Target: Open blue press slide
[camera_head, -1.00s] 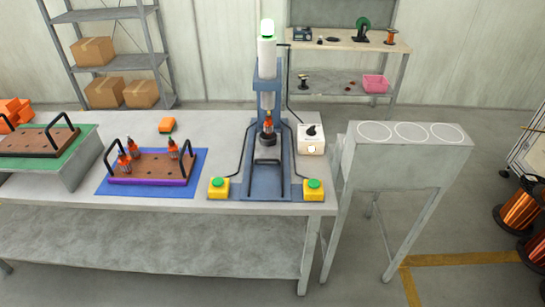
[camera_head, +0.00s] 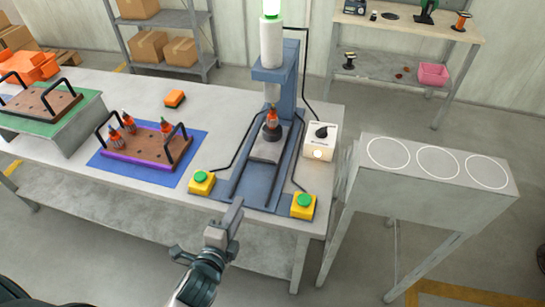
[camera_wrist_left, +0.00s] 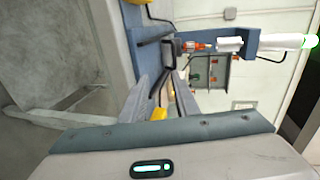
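The blue press (camera_head: 274,75) stands on the table with a white cylinder and a lit green top. Its slide (camera_head: 266,149) sits back under the ram, with a copper-and-dark armature (camera_head: 271,118) upright on it. Dark bars run forward from the slide between the base's side rails. My left gripper (camera_head: 230,218) is at the table's front edge, in front of and left of the press base, apart from the slide. In the left wrist view its two fingers (camera_wrist_left: 167,88) are spread with nothing clearly between them; the press is beyond them. My right gripper is not in view.
Two yellow boxes with green buttons (camera_head: 201,182) (camera_head: 303,205) flank the press front. A white control box (camera_head: 319,141) is at its right. A wooden fixture (camera_head: 155,146) with several armatures lies on a blue mat at left. A grey stand (camera_head: 410,195) is at right.

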